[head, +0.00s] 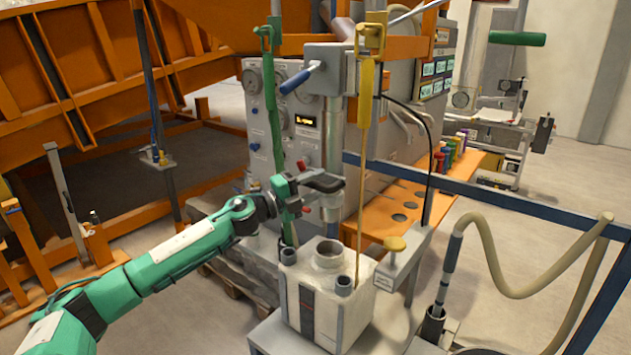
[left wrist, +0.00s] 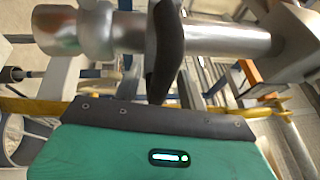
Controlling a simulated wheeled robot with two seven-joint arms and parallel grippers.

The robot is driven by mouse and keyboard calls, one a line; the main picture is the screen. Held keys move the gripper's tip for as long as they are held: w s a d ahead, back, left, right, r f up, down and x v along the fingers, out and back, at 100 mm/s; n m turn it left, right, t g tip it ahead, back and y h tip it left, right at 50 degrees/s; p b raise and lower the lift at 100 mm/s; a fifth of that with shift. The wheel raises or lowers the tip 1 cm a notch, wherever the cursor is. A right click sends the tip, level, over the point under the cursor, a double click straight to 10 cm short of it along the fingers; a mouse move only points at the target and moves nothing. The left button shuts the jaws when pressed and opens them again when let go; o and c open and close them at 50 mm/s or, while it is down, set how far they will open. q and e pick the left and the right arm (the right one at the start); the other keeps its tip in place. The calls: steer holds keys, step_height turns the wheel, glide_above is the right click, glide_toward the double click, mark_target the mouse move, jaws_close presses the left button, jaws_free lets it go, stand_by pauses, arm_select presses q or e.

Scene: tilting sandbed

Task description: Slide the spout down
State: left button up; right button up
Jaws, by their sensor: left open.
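The spout (head: 334,135) is an upright silver metal tube under a grey clamp block (head: 322,55) with a blue-handled lever (head: 300,78). Its lower end hangs above the round top opening of a white box-shaped vessel (head: 345,305), with a gap between. My left gripper (head: 328,184) is open at the lower part of the tube, coming from the left. In the left wrist view the spout (left wrist: 225,40) lies across the top, and a dark finger (left wrist: 166,45) crosses in front of it. Whether the fingers touch the tube, and the far finger, I cannot tell.
A green hanging rod (head: 273,130) stands left of the spout and a yellow one (head: 365,130) to its right. A gauge panel (head: 262,85) is behind. An orange shelf (head: 395,205) with holes and bottles lies right. A beige hose (head: 520,290) and blue rail (head: 500,200) are at the right.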

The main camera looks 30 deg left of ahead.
arm_select(q)
jaws_close()
step_height(320, 180, down, 13)
steer(key=b, duration=0.9)
steer(key=shift+r, duration=0.15)
jaws_free()
steer(key=shift+b, duration=0.3)
